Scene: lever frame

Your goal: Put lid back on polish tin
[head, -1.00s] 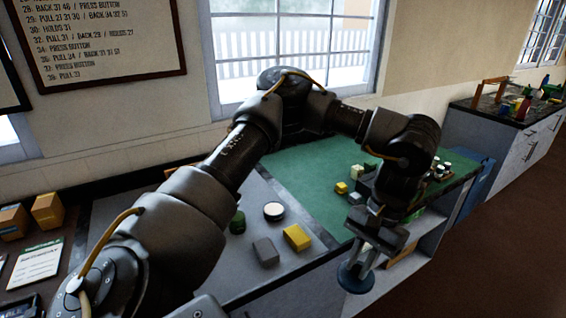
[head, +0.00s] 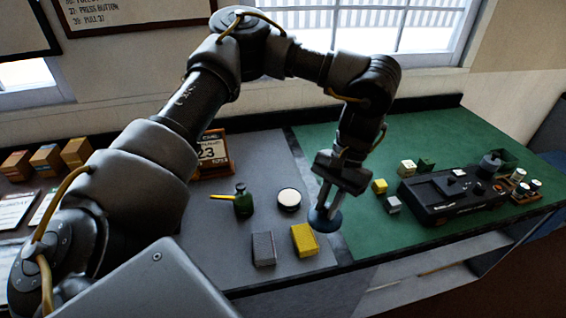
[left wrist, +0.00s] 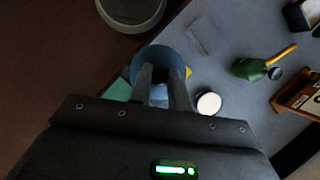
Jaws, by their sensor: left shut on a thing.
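My left gripper (head: 323,203) is shut on a round blue lid (head: 325,220), gripped between its fingertips. The lid also shows in the left wrist view (left wrist: 158,56), where the fingers meet it. It hangs above the front part of the bench, near the seam between grey and green surfaces. A round tin (head: 289,199) with a pale top face and dark rim stands on the grey surface, left of the lid and apart from it. The tin shows in the left wrist view (left wrist: 209,102) just right of the fingers. My right gripper is not in view.
A yellow block (head: 305,240) and a grey block (head: 264,248) lie in front of the tin. A green oil can (head: 243,201) with a yellow spout stands left of it, a calendar (head: 213,152) behind. A black device (head: 455,196) and small blocks occupy the green surface (head: 420,130).

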